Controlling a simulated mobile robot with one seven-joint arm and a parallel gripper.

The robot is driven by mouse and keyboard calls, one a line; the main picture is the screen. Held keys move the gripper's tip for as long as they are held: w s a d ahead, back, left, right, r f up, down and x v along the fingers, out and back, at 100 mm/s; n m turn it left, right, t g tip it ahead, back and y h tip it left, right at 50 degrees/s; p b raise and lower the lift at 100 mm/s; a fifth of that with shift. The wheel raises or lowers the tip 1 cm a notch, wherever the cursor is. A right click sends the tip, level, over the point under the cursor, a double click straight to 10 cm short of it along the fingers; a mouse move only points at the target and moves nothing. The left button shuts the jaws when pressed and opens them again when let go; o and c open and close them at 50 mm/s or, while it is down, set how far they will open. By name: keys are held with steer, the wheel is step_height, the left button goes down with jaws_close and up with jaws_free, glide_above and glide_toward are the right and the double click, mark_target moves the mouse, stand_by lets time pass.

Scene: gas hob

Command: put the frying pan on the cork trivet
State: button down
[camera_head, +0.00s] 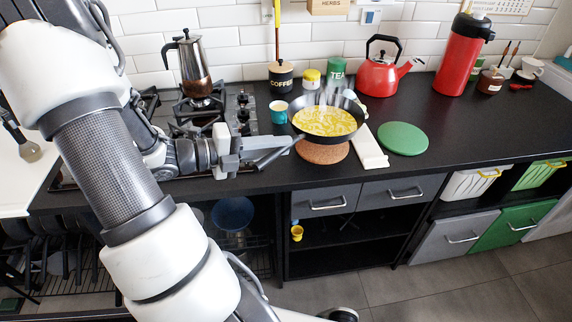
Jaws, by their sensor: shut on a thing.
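The frying pan (326,121) is dark with a yellow, egg-like food in it, and a little steam seems to rise from it. Its handle (275,154) points left toward my gripper (240,156), which is shut on it. The pan is over the back part of the round cork trivet (322,152), whose front part shows below the pan. The pan looks slightly above the trivet, but I cannot tell for sure whether they touch. The pan hides the back of the trivet.
A white slab (369,147) lies right of the trivet, with a green round mat (403,138) beyond it. A teal cup (278,111), coffee jar (281,77) and red kettle (381,72) stand behind. A moka pot (194,68) stands on the hob.

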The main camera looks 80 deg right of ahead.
step_height(320, 180, down, 6)
steer(key=shift+f+b, duration=0.15)
steer(key=shift+b, duration=1)
steer(key=c, duration=1.7)
jaws_free()
steer(key=shift+f, duration=0.15)
steer(key=shift+w+a+r, duration=0.15)
steer(key=shift+w+r, duration=0.1)
steer(key=p+v, duration=0.3)
steer(key=v, duration=0.8)
steer(key=shift+w+a+p, duration=0.15)
steer(key=shift+w+p, duration=0.05)
steer(key=shift+p, duration=0.15)
